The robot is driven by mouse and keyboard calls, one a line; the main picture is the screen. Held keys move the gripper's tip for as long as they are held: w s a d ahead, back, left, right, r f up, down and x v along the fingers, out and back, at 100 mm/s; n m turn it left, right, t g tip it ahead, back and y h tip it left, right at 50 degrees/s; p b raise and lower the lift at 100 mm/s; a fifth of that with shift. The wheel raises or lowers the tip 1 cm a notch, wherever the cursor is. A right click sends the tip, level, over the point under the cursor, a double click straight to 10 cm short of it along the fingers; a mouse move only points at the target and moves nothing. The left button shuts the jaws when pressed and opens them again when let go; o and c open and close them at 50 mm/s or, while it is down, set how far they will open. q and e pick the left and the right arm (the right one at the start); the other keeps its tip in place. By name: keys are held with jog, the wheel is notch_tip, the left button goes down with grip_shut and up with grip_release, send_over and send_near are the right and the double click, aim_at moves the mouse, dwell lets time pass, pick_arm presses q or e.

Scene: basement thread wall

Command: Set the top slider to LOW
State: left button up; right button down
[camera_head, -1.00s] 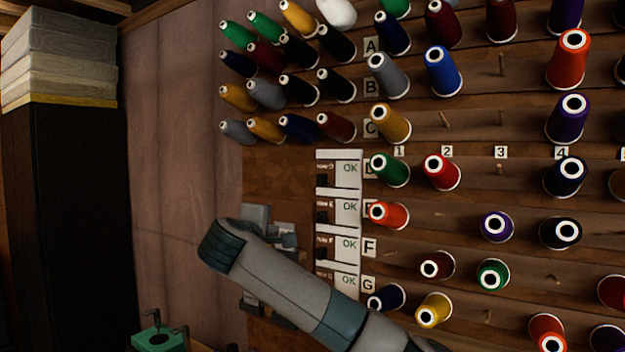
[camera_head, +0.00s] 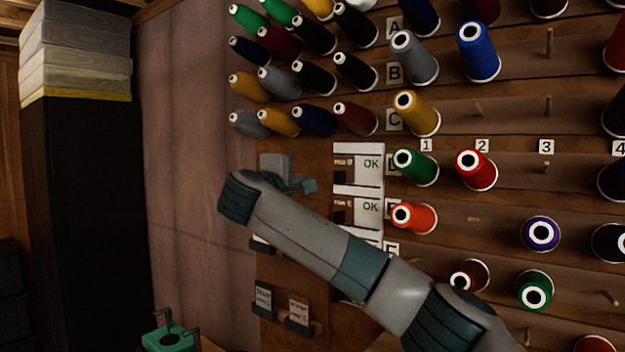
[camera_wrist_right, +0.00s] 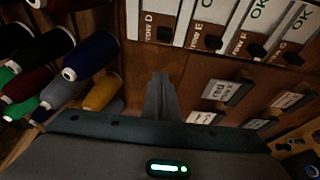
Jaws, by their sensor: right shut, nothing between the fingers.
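The top slider is a white panel (camera_head: 358,153) marked OK, with a row label and a black knob (camera_head: 341,174) low on its left side. In the right wrist view it is the panel labelled row D (camera_wrist_right: 150,18), with its knob (camera_wrist_right: 165,33) at the near edge. My right gripper (camera_head: 311,186) is shut and empty, just left of the top panel in the head view. Its fingers (camera_wrist_right: 160,85) show below the row D knob in the wrist view, apart from it in the picture. My left gripper is not in view.
More white slider panels (camera_head: 370,208) stand below, the lower ones hidden by my right arm. Thread cones (camera_head: 415,165) on pegs fill the wall to the right and above left. Small card holders (camera_head: 263,300) sit lower on the board. A dark cabinet (camera_head: 95,210) stands left.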

jog(key=p+x, duration=0.7)
jog(key=x, duration=0.2)
pick_arm(q)
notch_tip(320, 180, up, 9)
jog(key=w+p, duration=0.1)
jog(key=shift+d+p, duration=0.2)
jog(key=shift+p, duration=0.2)
pick_arm(e)
jog(key=d, duration=0.1)
jog(key=s+d, duration=0.1)
jog(key=d, duration=0.1)
jog(key=shift+s+d, duration=0.25)
jog(key=shift+s, duration=0.15)
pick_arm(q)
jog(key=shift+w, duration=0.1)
pick_arm(e)
jog(key=b, duration=0.7)
send_near(352, 179)
jog(key=w+d, duration=0.2)
jog(key=w, duration=0.1)
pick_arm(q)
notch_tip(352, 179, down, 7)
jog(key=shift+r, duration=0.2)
pick_arm(e)
jog(key=shift+r, duration=0.25)
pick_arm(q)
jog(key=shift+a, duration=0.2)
pick_arm(e)
jog(key=shift+d+r, duration=0.1)
